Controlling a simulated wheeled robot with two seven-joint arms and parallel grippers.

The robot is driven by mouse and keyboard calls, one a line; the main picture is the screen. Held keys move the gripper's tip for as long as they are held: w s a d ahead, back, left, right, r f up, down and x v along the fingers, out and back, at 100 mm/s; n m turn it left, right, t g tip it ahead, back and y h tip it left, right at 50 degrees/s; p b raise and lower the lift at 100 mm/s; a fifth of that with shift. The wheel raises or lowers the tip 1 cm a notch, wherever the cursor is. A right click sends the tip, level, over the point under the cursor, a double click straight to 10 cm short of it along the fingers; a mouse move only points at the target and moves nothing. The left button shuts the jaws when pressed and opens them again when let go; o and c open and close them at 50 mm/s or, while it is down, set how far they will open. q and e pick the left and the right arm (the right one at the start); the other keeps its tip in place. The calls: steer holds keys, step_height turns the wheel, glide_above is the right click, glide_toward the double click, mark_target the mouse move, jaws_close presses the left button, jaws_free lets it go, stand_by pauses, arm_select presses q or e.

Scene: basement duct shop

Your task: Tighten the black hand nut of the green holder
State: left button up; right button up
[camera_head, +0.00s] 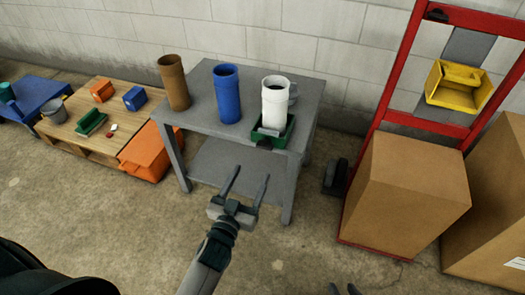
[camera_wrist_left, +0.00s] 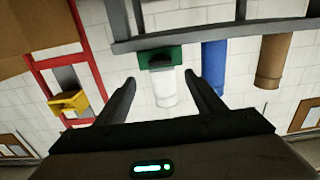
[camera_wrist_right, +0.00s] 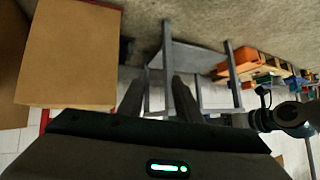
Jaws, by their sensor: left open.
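The green holder (camera_head: 284,137) sits at the front edge of the grey table, with a white cylinder with a side handle (camera_head: 275,105) standing in it. A small dark part on its front (camera_head: 268,132) looks like the black hand nut; it also shows as a dark shape in the left wrist view (camera_wrist_left: 161,63). My left gripper (camera_head: 250,174) is open and empty, in front of and below the holder, apart from it. In the left wrist view the holder (camera_wrist_left: 174,53) lies ahead between the fingertips. My right gripper (camera_wrist_right: 156,82) is open and empty, low at the head view's bottom edge.
On the grey table (camera_head: 205,105) stand a blue cylinder (camera_head: 227,95) and a brown one (camera_head: 174,84). A red hand truck (camera_head: 390,95) with a cardboard box (camera_head: 405,195) stands right. A wooden pallet (camera_head: 65,125) with small items lies left. The floor before the table is clear.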

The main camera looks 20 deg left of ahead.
mark_target(264, 149)
arm_select(q)
steer(key=w, duration=1)
steer(key=shift+d+b, duration=0.15)
steer(key=shift+b, duration=0.2)
steer(key=shift+w, duration=0.7)
arm_select(e)
steer(key=shift+w+a+r+t+y, duration=0.15)
steer(key=shift+w+a+r+t, duration=0.25)
steer(key=shift+w+r, duration=0.2)
steer(key=shift+w+a+r+t+y, duration=0.15)
steer(key=shift+w+a+r+t, duration=0.1)
steer(key=shift+w+r+t, duration=0.35)
steer(key=shift+s+r, duration=0.1)
steer(key=shift+s, duration=0.05)
arm_select(q)
steer(key=c, duration=1)
